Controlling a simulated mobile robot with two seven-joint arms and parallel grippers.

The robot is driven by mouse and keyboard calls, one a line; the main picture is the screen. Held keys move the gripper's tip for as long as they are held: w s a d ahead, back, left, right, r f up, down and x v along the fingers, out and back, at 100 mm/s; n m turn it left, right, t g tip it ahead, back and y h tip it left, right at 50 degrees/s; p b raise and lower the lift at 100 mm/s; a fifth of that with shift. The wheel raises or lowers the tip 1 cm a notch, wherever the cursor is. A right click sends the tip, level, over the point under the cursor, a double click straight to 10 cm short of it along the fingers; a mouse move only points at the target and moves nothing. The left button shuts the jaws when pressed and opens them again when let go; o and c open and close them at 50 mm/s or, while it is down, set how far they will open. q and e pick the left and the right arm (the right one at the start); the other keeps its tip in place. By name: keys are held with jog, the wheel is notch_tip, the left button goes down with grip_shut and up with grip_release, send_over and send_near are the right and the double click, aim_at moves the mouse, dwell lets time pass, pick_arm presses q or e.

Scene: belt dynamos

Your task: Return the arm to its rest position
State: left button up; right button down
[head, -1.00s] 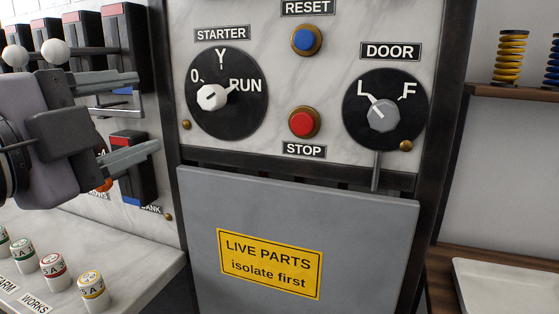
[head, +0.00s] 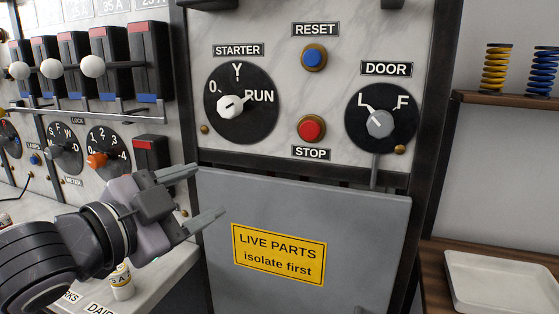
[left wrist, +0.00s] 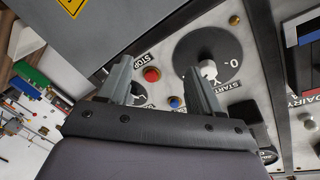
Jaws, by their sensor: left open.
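My left gripper (head: 207,202) is open and empty at the lower left of the head view. It is in front of the left edge of the grey door panel, below the starter dial (head: 241,104). Its open fingers also show in the left wrist view (left wrist: 160,80), with nothing between them but the marble panel beyond. The starter knob (head: 230,105) and the door knob (head: 379,124) show clear of the gripper. My right gripper is not in view.
The grey door (head: 350,220) with a yellow warning label (head: 279,254) is closed below the panel. Several white-knobbed switches (head: 94,66) stand at the left. A white tray (head: 500,285) lies at the lower right. A shelf (head: 510,100) holds a yellow and a blue coil.

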pick_arm(q)
jog(key=s+a+f+n+g+y+p, duration=0.1)
jog(key=a+f+n+y+p, duration=0.2)
jog(key=f+n, duration=1.35)
jog(key=s+a+f+m+g+y+p, duration=0.1)
jog(key=s+a+f, duration=0.1)
jog(key=s+f, duration=0.6)
jog(key=s+a+f+m+g+y+p, duration=0.1)
jog(key=s+a+f+m+g+y, duration=0.1)
jog(key=s+f, duration=0.7)
notch_tip(320, 180, down, 8)
jog(key=shift+a+f+y, duration=0.1)
jog(key=shift+a+y, duration=0.2)
jog(key=shift+a, duration=0.5)
